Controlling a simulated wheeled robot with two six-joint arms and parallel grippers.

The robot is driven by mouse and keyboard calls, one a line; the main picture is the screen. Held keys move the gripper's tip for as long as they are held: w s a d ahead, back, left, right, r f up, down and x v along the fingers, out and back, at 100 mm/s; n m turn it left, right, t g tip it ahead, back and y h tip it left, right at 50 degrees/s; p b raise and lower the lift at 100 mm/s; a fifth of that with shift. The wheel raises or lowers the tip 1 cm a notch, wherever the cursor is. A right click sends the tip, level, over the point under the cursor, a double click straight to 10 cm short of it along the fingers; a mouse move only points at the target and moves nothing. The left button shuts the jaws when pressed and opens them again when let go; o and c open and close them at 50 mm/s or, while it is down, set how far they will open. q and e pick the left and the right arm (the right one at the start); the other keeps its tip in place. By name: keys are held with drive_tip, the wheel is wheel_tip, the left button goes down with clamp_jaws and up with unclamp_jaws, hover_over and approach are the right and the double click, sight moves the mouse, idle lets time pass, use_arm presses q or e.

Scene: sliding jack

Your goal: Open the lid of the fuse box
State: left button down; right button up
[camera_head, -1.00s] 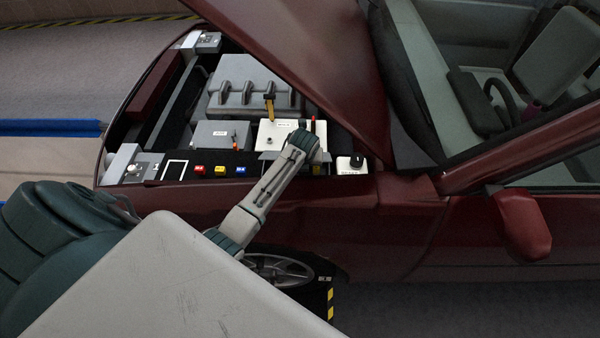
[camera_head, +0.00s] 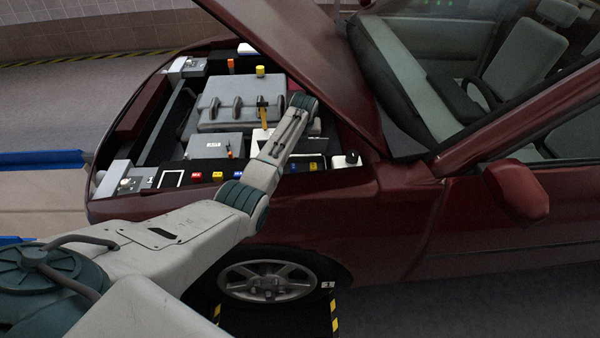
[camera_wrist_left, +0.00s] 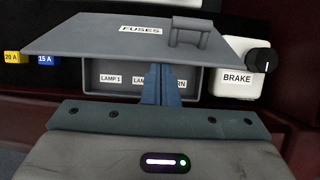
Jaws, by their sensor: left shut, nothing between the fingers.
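The fuse box shows in the left wrist view as a grey box (camera_wrist_left: 104,80) with an open front. Its grey lid (camera_wrist_left: 85,38), marked FUSES and with a small handle (camera_wrist_left: 190,33), is tilted up off the box. Labels reading LAMP 1 and others, partly covered, show inside. My left gripper (camera_wrist_left: 158,72) is shut and empty, its blue fingers in front of the opening with their tips at the lid's near edge. I cannot tell whether they touch the lid. In the head view my left arm covers much of the fuse box area, and the fingers are hidden. My right gripper is not in view.
A white BRAKE box (camera_wrist_left: 235,70) with a black knob (camera_wrist_left: 261,60) stands right of the fuse box. Yellow (camera_wrist_left: 12,58) and blue (camera_wrist_left: 45,59) fuses are at left. The raised hood (camera_head: 310,60) overhangs the bay's right side.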

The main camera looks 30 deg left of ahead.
use_arm(q)
drive_tip(key=shift+w+a, duration=0.15)
drive_tip(key=shift+w, duration=0.15)
drive_tip(key=shift+r, duration=0.1)
idle(0.3)
drive_tip(key=shift+r, duration=0.1)
